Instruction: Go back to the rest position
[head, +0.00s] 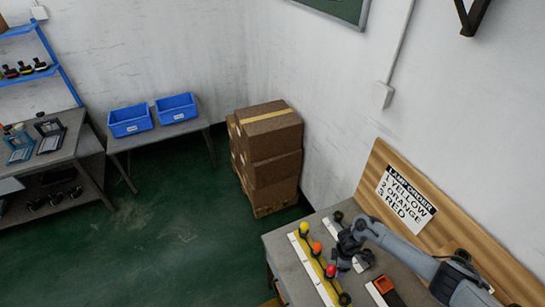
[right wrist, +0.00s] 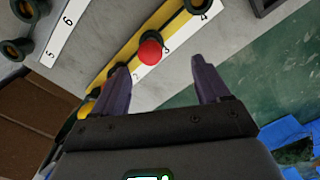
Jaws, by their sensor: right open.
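A yellow strip (head: 310,257) lies on the workbench at the lower right of the head view. It carries a yellow lamp (head: 304,229), an orange lamp (head: 317,248) and a red lamp (head: 330,270) in a row, with a dark empty socket (head: 344,298) at its near end. My right gripper (head: 348,246) is beside the row, on its right. In the right wrist view the gripper (right wrist: 162,75) is open and empty; the red lamp (right wrist: 150,51) shows beyond its fingertips, apart from them. The left finger partly hides the strip. My left gripper is not in view.
A sign (head: 406,199) on a wooden backboard reads lamp order yellow, orange, red. An orange and black item (head: 386,289) lies on the bench at right. Stacked cartons (head: 268,150), blue bins (head: 130,120) and another workbench stand further off. Green floor between is clear.

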